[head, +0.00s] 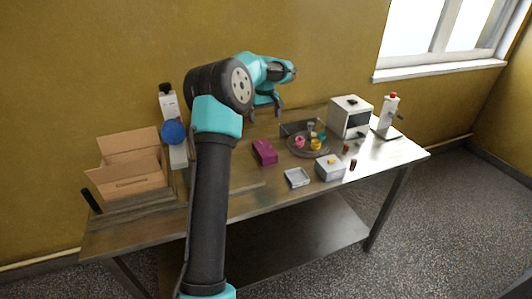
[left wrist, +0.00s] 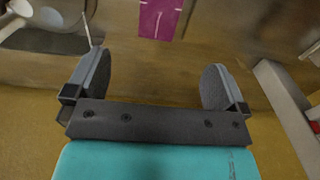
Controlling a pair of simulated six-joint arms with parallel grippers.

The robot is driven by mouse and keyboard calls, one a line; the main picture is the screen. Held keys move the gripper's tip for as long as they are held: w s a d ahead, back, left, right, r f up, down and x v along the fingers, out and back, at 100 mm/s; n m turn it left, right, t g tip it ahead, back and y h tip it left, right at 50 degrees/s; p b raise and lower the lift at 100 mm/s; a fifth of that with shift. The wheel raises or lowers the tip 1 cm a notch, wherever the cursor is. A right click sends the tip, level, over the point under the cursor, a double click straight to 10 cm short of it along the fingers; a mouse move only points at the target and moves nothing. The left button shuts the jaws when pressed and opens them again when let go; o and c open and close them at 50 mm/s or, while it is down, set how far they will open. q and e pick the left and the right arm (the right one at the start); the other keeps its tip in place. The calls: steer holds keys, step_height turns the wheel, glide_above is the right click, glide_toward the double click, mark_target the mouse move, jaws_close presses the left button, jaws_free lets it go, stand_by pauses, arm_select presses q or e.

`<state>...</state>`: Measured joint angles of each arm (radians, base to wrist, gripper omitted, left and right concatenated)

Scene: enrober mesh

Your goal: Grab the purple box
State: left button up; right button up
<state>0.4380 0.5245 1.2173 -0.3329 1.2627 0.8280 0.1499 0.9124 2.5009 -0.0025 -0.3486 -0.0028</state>
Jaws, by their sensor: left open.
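The purple box (head: 264,152) lies on the metal table, left of a round tray. It also shows in the left wrist view (left wrist: 160,18) at the top edge, partly cut off, with a pale line mark on its face. My left gripper (head: 265,116) is open and empty, above the table and behind the box. In the left wrist view the two fingers (left wrist: 153,78) are wide apart, and the box lies beyond them, not between them. My right gripper is not in view.
The round tray (head: 296,152) holds several small colourful items. A small grey tray (head: 297,178) and a white box (head: 330,168) stand in front. A white machine (head: 350,117) is at the back right. An open cardboard box (head: 130,182) stands at the left. The table (head: 250,205) is bare near its front edge.

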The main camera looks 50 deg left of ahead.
mark_target(265, 148)
arm_select(q)
step_height(265, 148, down, 12)
steer(key=shift+r, duration=0.2)
stand_by(0.4)
steer(key=shift+d+f, duration=0.1)
steer(key=shift+s+d+f, duration=0.1)
steer(key=shift+s+f, duration=0.05)
steer(key=shift+f, duration=2.35)
steer(key=shift+c, duration=0.4)
steer(key=c, duration=1)
steer(key=shift+o, duration=0.2)
steer(key=shift+r, duration=0.1)
